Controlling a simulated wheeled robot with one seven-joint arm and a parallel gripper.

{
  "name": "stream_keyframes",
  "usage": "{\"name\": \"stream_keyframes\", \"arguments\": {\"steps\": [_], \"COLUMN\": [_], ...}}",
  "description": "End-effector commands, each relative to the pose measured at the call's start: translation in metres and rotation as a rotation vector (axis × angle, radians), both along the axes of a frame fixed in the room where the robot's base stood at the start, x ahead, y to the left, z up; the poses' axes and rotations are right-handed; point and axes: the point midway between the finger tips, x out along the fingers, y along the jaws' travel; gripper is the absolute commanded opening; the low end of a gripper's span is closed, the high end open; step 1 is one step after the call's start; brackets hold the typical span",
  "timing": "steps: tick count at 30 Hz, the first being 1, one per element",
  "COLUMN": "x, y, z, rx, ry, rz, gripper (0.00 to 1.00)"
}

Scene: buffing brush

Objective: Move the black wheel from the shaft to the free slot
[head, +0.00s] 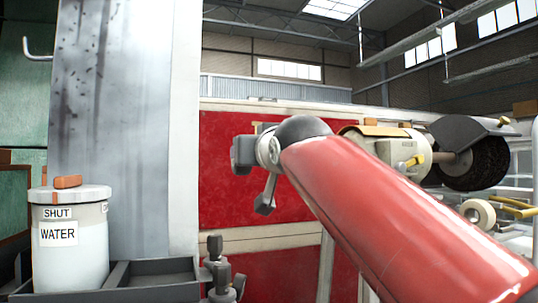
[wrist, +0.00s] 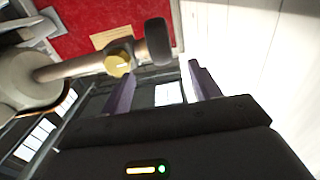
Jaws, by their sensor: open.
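In the wrist view a beige shaft runs from a rounded housing at left to a small black wheel (wrist: 158,41) at its end. A yellow knob (wrist: 118,65) sits on this shaft. My gripper (wrist: 160,80) is open, its two fingers apart and empty, with the wheel beyond the fingertips. In the head view my red arm covers part of the machine (head: 385,145). Dark blocky parts (head: 243,153) show beyond the arm's dark joint; I cannot tell whether they are wheel or gripper. A large black buffing wheel (head: 478,168) sits on the machine's right shaft. I cannot make out the free slot.
A white water container (head: 72,255) stands at lower left beside a dark tray (head: 150,275). Dark knobbed fittings (head: 222,270) stand at the tray's right end. A grey column (head: 125,130) rises behind. A pale round spool (head: 478,212) lies at right.

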Motion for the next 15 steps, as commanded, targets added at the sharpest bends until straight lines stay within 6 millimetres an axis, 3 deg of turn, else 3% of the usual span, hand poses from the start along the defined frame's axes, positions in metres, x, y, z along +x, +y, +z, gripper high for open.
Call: {"name": "stream_keyframes", "arguments": {"steps": [9, 15], "x": [0.047, 0.063], "y": [0.013, 0.017], "z": [0.001, 0.000], "rx": [-0.003, -0.002], "ry": [0.002, 0.002], "rz": [-0.002, -0.002], "gripper": [0.62, 0.62]}}
